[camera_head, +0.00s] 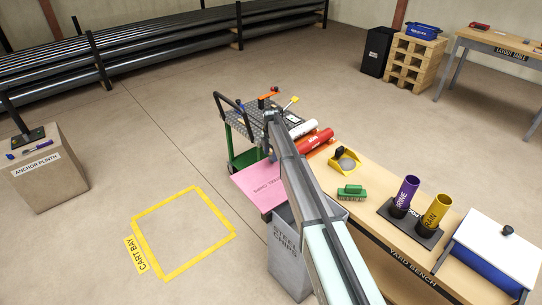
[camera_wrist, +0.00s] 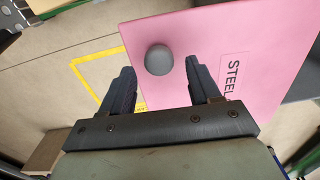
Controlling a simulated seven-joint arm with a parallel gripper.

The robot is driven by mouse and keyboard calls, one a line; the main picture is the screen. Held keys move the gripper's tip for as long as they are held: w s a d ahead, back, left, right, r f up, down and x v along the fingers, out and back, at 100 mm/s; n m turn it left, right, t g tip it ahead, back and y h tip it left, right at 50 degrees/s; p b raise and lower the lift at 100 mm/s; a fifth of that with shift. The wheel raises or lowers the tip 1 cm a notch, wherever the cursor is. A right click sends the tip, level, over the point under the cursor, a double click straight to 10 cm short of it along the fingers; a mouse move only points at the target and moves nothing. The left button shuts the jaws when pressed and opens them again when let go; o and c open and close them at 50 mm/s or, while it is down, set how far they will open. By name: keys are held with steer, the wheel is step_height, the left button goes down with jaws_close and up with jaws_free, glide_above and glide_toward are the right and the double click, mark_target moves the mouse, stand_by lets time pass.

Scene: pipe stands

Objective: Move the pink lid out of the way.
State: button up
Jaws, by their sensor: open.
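The pink lid (camera_head: 256,187) is a flat panel with dark lettering, in the middle of the head view, beside the top of the grey bin marked STEEL CHIPS (camera_head: 287,248). My arm hides part of the lid, and I cannot tell what it rests on. In the wrist view the pink lid (camera_wrist: 215,45) fills the upper right, with a round grey knob (camera_wrist: 159,60) on it. My gripper (camera_wrist: 160,66) is open over the lid, and the knob appears between its fingertips with a gap on each side. The gripper is hidden in the head view.
A cart (camera_head: 250,120) with tools stands behind the lid. The yard bench (camera_head: 365,210) at right holds red and white pipes, a green brush (camera_head: 351,193), purple and yellow tubes, and a blue box with a white lid. The yellow-outlined cart bay (camera_head: 183,232) at left is empty floor.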

step_height(320, 180, up, 12)
steer(key=shift+r, duration=0.2)
stand_by(0.4)
steer(key=s+d+f+m+g+y, duration=0.1)
steer(key=s+d+f+m, duration=0.2)
steer(key=s+d+m, duration=0.5)
steer(key=s+d+f+m+g, duration=0.2)
steer(key=s+d+f+m, duration=0.1)
steer(key=s+d, duration=0.8)
steer(key=s+d+f+m+g+y, duration=0.1)
steer(key=s+d+f+m, duration=0.2)
steer(key=s+d+m, duration=0.65)
steer(key=s+a+f+m+g, duration=0.1)
steer(key=s+f+m, duration=0.1)
steer(key=s+f, duration=0.7)
steer(key=s+a+f+m+g+h, duration=0.1)
steer(key=s+f, duration=0.8)
steer(key=s, duration=1.3)
steer(key=s+a+f+m+h, duration=0.1)
steer(key=s+f+m, duration=0.2)
steer(key=s+f, duration=0.7)
steer(key=s, duration=0.5)
steer(key=shift+s+g, duration=0.15)
steer(key=shift+g, duration=0.25)
